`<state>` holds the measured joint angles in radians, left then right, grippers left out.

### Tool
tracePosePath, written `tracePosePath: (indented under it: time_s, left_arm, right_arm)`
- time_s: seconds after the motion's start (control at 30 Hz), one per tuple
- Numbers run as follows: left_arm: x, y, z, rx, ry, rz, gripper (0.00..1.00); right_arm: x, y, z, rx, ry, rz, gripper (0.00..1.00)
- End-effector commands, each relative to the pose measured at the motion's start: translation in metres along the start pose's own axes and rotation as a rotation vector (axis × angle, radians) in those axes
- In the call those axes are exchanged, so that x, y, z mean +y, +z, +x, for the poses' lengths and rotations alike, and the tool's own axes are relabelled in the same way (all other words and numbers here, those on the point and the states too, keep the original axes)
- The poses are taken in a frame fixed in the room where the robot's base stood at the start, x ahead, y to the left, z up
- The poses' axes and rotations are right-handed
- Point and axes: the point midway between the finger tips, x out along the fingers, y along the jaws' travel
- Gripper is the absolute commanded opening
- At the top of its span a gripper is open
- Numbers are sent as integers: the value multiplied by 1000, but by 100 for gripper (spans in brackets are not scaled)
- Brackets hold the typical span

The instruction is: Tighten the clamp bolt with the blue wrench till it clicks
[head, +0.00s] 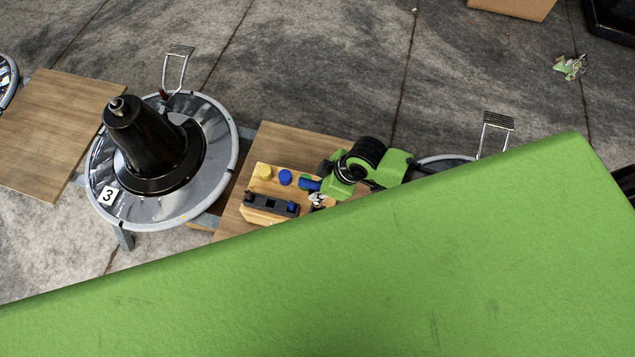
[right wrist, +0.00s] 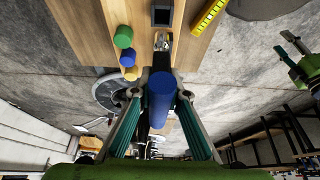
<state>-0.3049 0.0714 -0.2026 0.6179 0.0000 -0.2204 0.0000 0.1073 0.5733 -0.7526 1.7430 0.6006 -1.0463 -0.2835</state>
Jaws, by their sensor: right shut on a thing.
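My right gripper (head: 322,183) is over the wooden tool block in the head view. In the right wrist view its teal fingers (right wrist: 160,105) are shut on the blue wrench's handle (right wrist: 160,92). The wrench's silver head (right wrist: 162,42) points away from me, over the wood. The blue handle also shows in the head view (head: 308,184). I cannot tell which part is the clamp bolt. A green arm part (right wrist: 308,66), probably my left, shows at right.
The wooden tool block (head: 262,185) carries yellow (head: 264,171) and blue (head: 285,177) round pieces and a dark holder (head: 270,204). Wooden boards (head: 48,128) lie beside the chair base. A cardboard box (head: 512,6) is at the back. A large green surface hides the front.

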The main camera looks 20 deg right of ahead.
Motion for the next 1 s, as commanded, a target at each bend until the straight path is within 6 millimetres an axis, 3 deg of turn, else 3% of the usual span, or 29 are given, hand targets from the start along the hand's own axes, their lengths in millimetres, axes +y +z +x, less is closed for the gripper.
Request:
tracePosePath:
  time_s: [0.5, 1.0]
  left_arm:
    - [-9, -4, -7, 4, -11, 1, 40]
    - [-10, -3, 19, 7, -11, 0, 40]
  right_arm:
    - [1, -1, -1, 6, 2, -1, 0]
    - [1, 14, 34, 6, 2, -1, 0]
